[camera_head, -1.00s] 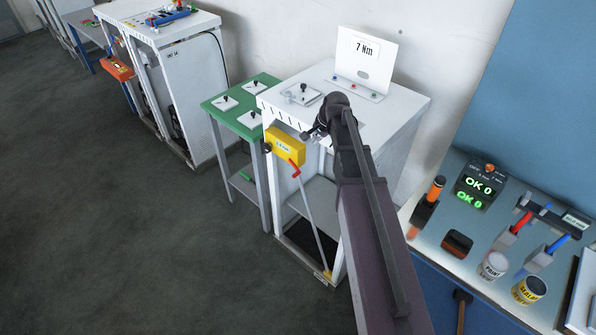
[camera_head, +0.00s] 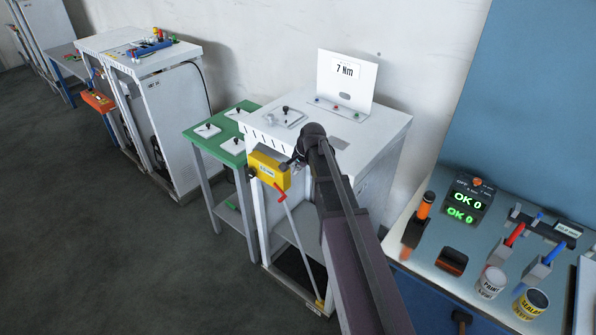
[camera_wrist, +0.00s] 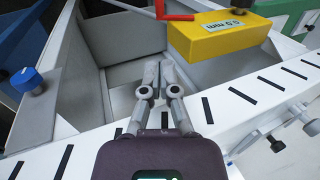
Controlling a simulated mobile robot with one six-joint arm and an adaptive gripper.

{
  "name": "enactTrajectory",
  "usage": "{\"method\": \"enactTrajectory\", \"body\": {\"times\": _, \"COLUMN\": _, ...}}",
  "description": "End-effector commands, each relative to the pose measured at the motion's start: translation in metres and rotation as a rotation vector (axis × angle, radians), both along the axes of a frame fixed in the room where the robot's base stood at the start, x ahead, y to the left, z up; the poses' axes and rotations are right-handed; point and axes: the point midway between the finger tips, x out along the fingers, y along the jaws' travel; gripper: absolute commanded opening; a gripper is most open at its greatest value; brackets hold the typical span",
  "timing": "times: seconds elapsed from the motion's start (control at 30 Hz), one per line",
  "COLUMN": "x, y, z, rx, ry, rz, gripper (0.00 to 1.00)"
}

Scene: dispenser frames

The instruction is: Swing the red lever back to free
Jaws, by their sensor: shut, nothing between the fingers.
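The red lever (camera_head: 280,192) is a small bent red piece at the front lower edge of a yellow box (camera_head: 268,170) on the white cabinet's front. In the wrist view the red lever (camera_wrist: 172,14) shows at the top, just left of the yellow box (camera_wrist: 218,36); its upper part is cut off by the frame edge. My gripper (camera_wrist: 158,72) is shut and empty, over the cabinet's open bay, below and apart from the lever in that picture. In the head view my gripper (camera_head: 297,163) is small and dark, close to the right of the yellow box.
The white cabinet (camera_head: 375,150) bears a 7 Nm sign (camera_head: 347,72). A thin grey rod (camera_head: 304,245) slants down below the lever. A slotted white rail (camera_wrist: 245,108) crosses the wrist view. A green table (camera_head: 226,147) stands left; a bench (camera_head: 430,262) with tools stands right.

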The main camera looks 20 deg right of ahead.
Motion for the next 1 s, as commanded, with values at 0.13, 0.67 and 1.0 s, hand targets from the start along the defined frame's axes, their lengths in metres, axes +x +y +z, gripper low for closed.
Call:
{"method": "enactTrajectory", "body": {"times": 0.13, "x": 0.004, "y": 0.003, "z": -0.016, "rx": 0.0, "ry": 0.0, "rz": 0.0, "gripper": 0.0}}
{"method": "enactTrajectory", "body": {"times": 0.67, "x": 0.017, "y": 0.011, "z": -0.057, "rx": -0.001, "ry": -0.001, "rz": 0.0, "gripper": 0.0}}
{"method": "enactTrajectory", "body": {"times": 1.0, "x": 0.025, "y": 0.017, "z": -0.083, "rx": 0.0, "ry": 0.0, "rz": 0.0, "gripper": 0.0}}
